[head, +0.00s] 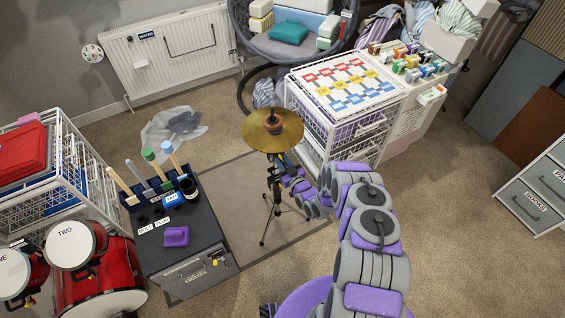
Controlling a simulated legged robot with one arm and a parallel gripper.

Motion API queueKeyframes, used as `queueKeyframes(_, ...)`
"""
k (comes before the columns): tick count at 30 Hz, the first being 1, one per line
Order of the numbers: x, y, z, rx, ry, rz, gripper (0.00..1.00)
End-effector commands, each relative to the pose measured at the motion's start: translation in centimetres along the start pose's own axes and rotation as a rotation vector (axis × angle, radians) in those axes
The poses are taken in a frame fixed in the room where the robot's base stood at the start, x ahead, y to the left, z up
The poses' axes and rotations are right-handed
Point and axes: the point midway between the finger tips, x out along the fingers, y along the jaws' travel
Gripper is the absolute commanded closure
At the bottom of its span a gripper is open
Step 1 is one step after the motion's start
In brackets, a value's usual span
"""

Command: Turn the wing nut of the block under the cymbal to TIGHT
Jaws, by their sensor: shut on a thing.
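The brass cymbal (272,130) sits level on top of a black stand (270,205) with spread tripod legs on the mat. My arm reaches from the lower right to the stand, and my gripper (281,180) is at the stand's column just below the cymbal. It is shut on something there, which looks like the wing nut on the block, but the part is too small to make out. The cymbal and my gripper hide most of the block, and I cannot read any TIGHT marking.
A dark cabinet (185,240) with upright handled tools stands left of the stand. Red drums (100,270) are at the lower left. White wire drawers (335,125) stand close behind and right. The carpet (455,220) to the right is clear.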

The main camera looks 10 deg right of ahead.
Motion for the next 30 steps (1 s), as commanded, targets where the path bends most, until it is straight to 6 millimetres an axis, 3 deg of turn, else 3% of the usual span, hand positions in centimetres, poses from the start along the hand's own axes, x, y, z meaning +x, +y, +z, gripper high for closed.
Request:
queueKeyframes(5, -0.2, -0.1, 0.4, 0.002, -0.009, 0.001, 1.00)
queueKeyframes(6, -0.2, -0.1, 0.4, 0.002, -0.009, 0.001, 0.75)
queueKeyframes(10, -0.2, -0.1, 0.2, 0.001, -0.006, 0.001, 0.63)
queueKeyframes(22, -1.0, 0.0, 0.0, -0.001, -0.001, 0.001, 0.62)
queueKeyframes(30, -6.2, 0.1, -0.1, 0.002, -0.004, 0.005, 0.62)
